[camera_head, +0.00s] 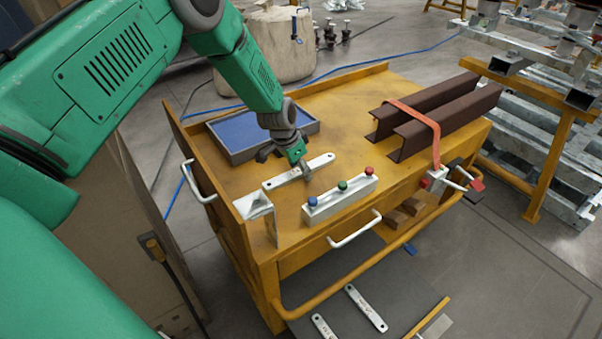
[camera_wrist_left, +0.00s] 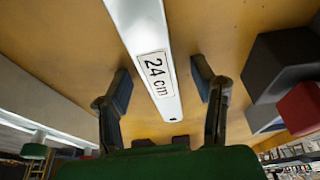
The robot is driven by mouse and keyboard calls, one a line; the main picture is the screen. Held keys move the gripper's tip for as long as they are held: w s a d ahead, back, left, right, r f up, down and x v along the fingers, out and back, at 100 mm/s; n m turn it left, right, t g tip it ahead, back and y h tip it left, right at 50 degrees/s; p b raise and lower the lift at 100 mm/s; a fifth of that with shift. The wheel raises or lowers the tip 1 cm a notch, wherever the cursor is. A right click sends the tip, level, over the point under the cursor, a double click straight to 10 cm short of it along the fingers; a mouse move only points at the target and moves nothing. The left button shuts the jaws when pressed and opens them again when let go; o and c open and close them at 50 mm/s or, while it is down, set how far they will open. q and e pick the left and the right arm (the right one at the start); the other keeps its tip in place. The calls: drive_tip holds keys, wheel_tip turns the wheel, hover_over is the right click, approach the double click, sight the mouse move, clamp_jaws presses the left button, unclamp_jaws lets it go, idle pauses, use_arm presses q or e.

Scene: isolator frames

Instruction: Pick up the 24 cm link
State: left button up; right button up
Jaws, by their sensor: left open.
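The 24 cm link (camera_head: 321,161) is a flat pale metal bar lying on the orange cart top. In the left wrist view its "24 cm" label (camera_wrist_left: 157,73) reads clearly. My left gripper (camera_head: 286,166) is over the link with its fingers apart. In the left wrist view the open fingers (camera_wrist_left: 161,85) stand on either side of the link, with gaps between them and its edges. Whether the fingertips touch the cart top cannot be told. My right gripper is not in view.
On the orange cart (camera_head: 362,95), a blue-lined tray (camera_head: 240,131) lies behind the gripper, and a button box (camera_head: 340,199) sits in front. A metal bracket (camera_head: 262,208) stands at the left edge. Strapped brown beams (camera_head: 455,108) lie at right. Two more links (camera_head: 366,307) lie below.

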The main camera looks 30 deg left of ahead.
use_arm(q)
drive_tip(key=shift+a, duration=0.1)
clamp_jaws()
drive_tip(key=shift+r, duration=0.1)
